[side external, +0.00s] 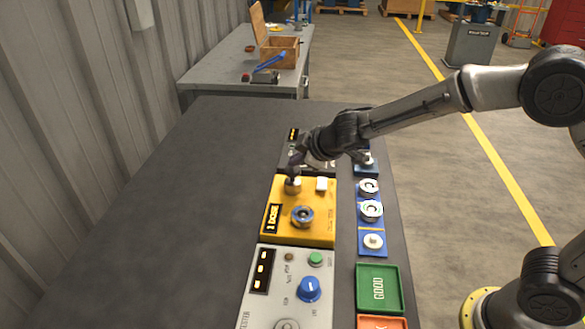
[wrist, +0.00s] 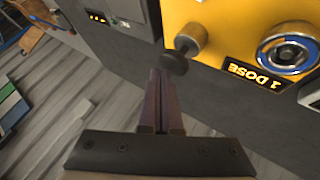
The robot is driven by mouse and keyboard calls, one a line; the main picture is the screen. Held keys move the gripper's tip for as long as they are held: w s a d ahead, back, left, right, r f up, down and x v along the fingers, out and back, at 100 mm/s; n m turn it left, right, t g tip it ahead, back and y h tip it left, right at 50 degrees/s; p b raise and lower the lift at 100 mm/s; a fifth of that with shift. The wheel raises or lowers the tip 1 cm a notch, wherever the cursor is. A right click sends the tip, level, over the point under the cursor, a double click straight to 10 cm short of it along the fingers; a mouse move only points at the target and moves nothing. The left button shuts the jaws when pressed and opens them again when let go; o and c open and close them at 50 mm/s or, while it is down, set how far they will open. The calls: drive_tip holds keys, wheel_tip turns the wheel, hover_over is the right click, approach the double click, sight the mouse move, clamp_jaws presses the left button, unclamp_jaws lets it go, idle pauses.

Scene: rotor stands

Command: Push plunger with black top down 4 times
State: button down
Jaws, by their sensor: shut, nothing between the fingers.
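The yellow dosing box (side external: 318,232) stands on the dark bench, and its display reads "1 DOSE". Its plunger (side external: 292,186) sticks up at the box's far left corner. In the wrist view the plunger's dark round top (wrist: 175,63) stands out from the yellow face on a metal stem. My gripper (side external: 295,160) is just above the plunger, pointing down. In the wrist view my gripper's fingers (wrist: 162,75) are shut together and empty, with their tips close to the black top. I cannot tell whether they touch it.
A grey tester with a blue knob (side external: 308,288) stands nearer. Blue stands with metal rotors (side external: 370,210) and a green "GOOD" tray (side external: 379,288) line the right. The bench's left side is clear.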

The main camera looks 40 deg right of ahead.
sight(296, 171)
drive_tip(key=shift+f, duration=1.25)
idle(1.1)
drive_tip(key=shift+r, duration=1.65)
drive_tip(key=shift+r, duration=2.55)
wheel_tip(296, 171, up, 4)
drive_tip(key=shift+f, duration=0.1)
idle(0.3)
drive_tip(key=shift+f, duration=0.1)
